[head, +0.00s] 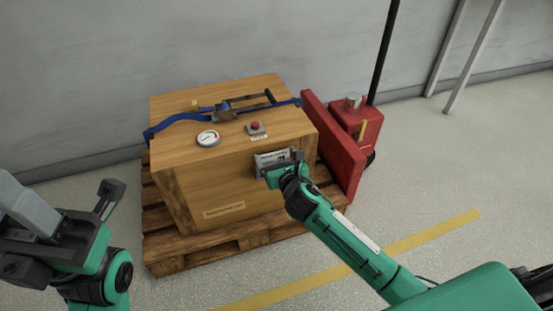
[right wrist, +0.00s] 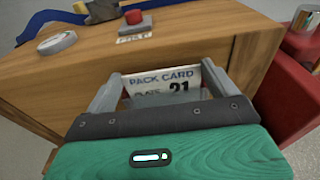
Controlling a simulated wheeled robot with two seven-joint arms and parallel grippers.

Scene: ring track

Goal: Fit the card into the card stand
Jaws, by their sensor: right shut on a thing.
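A white card (right wrist: 160,80) printed "PACK CARD" and "21" shows between the fingers of my right gripper (right wrist: 166,76) in the right wrist view. My right gripper is shut on it. In the head view the card (head: 272,157) is at the front face of the wooden crate, near its right end, with my right gripper (head: 280,170) in front of it. I cannot make out the card stand apart from the card; my gripper hides the card's lower part. My left gripper (head: 72,212) is open and empty at the left, away from the crate.
The wooden crate (head: 190,180) stands on a pallet (head: 180,252). On its top are a gauge (head: 208,138), a red button (head: 256,127) and a blue strap (head: 180,119). A red pallet jack (head: 335,150) stands close on the right. The floor in front is clear.

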